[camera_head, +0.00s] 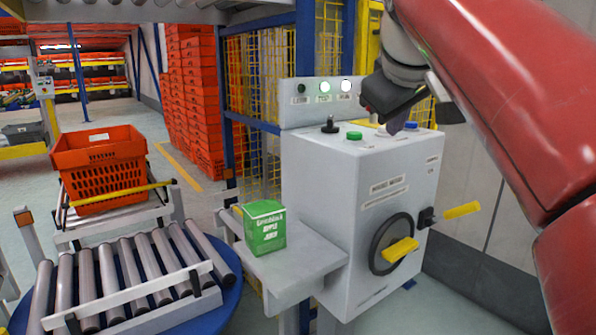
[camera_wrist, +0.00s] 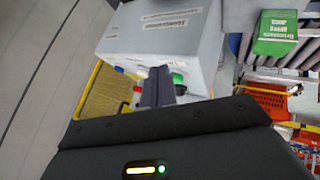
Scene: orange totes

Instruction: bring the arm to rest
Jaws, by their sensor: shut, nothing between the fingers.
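My red arm comes in from the right of the head view. My gripper (camera_head: 399,123) is shut and empty, over the top of the grey control box (camera_head: 330,180), near the box's back edge. In the wrist view my gripper (camera_wrist: 158,88) shows its dark fingers together in front of the same box (camera_wrist: 165,35), which appears upside down. I cannot tell whether the fingertips touch the box top. The gripper partly hides the buttons there.
An orange tote (camera_head: 100,165) sits left beyond the rollers (camera_head: 130,270). A yellow mesh fence (camera_head: 250,80) stands behind.

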